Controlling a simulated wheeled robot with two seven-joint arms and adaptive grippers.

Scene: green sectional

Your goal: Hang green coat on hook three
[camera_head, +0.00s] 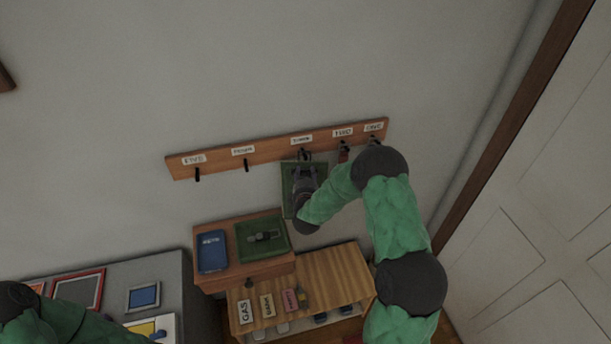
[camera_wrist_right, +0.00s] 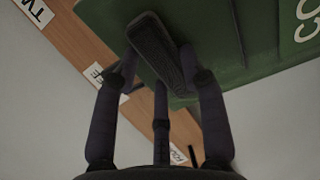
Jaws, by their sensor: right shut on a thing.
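The green coat (camera_head: 289,190) is a flat green panel with a dark grip bar and pale letters starting "CO" in the right wrist view (camera_wrist_right: 220,35). My right gripper (camera_head: 304,172) is shut on its grip bar (camera_wrist_right: 155,50) and holds it upright at the wall rail. Its top edge is just under hook three (camera_head: 304,154), the middle hook. The gripper hides part of the panel, so I cannot tell whether it touches the hook. My left arm shows at the lower left of the head view, but its gripper is out of frame.
The wooden rail (camera_head: 270,151) carries several labelled dark hooks. Below, a wooden shelf (camera_head: 225,275) holds a blue tray (camera_head: 212,252) and another green panel (camera_head: 250,247). A striped wooden cabinet top (camera_head: 335,275) bears small labelled items. A white door (camera_head: 540,200) is at right.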

